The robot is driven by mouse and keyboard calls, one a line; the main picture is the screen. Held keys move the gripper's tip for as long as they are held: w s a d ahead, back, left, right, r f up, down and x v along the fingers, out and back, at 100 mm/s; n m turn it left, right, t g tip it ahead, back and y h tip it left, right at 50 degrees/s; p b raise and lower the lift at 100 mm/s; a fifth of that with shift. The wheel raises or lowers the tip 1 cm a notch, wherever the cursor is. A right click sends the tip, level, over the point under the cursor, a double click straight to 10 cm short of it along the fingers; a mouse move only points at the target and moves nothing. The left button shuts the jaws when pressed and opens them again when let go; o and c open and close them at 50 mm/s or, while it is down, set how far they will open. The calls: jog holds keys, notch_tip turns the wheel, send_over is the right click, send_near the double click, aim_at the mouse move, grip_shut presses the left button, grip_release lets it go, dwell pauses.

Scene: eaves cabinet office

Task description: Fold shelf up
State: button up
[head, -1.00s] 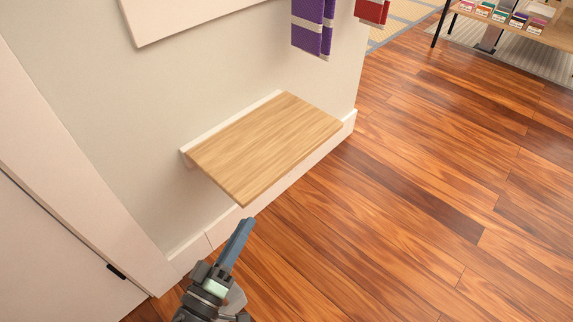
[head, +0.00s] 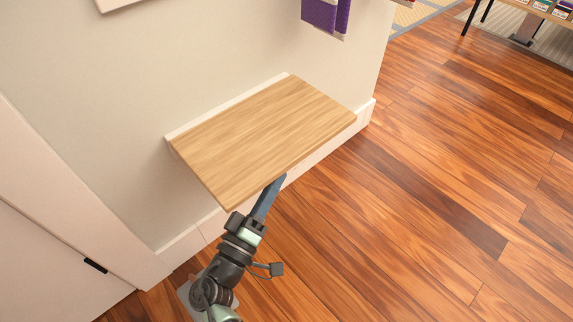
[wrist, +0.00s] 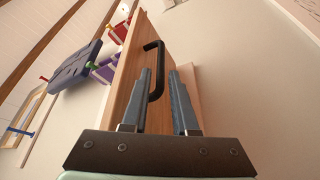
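The wooden shelf (head: 265,135) sticks out flat from the wall on a white wall strip (head: 215,108). In the wrist view, the shelf's board (wrist: 126,85) is seen from below, with a black U-shaped handle (wrist: 158,55) on it. My gripper (head: 276,184) is at the shelf's front edge, and its fingertips are at or just under that edge. In the wrist view, my gripper (wrist: 161,75) has its two fingers apart, with part of the handle showing between their tips. I cannot tell whether a finger touches the handle.
A white door (head: 50,265) with a black latch (head: 95,265) is at the left. The wooden floor (head: 420,180) to the right is clear. A table (head: 545,12) stands at the far right.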

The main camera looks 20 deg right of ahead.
aim_at(286, 164)
jog(key=shift+b+x, duration=0.6)
jog(key=shift+x, duration=2.1)
grip_shut()
